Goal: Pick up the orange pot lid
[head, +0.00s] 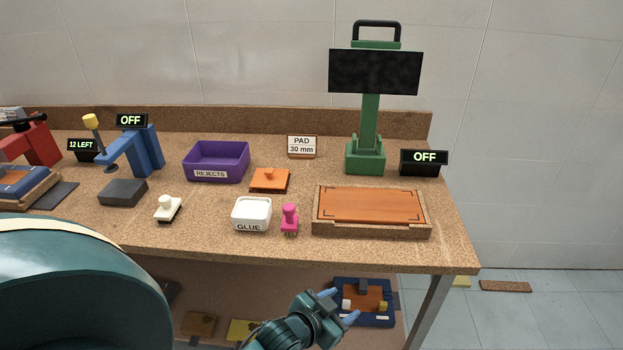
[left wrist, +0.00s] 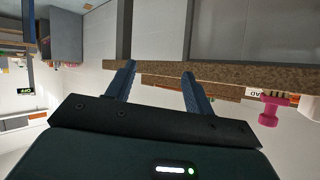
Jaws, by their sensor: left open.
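The orange lid (head: 270,180), a flat square plate with a small knob on top, lies on the workbench behind the white glue pot (head: 251,214). I cannot make the lid out in the left wrist view. My left gripper (head: 341,306) is open and empty, in front of the bench and lower in the picture than its front edge, well apart from the lid. Its two blue fingers stand apart in the left wrist view (left wrist: 159,72). My right gripper is not in view.
A pink brush (head: 289,218) stands right of the pot, and a purple rejects bin (head: 216,161) is behind left. A cork-edged tray (head: 372,229) with an orange board and a green press (head: 367,130) are at right. A white-handled stamp (head: 167,208) lies left.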

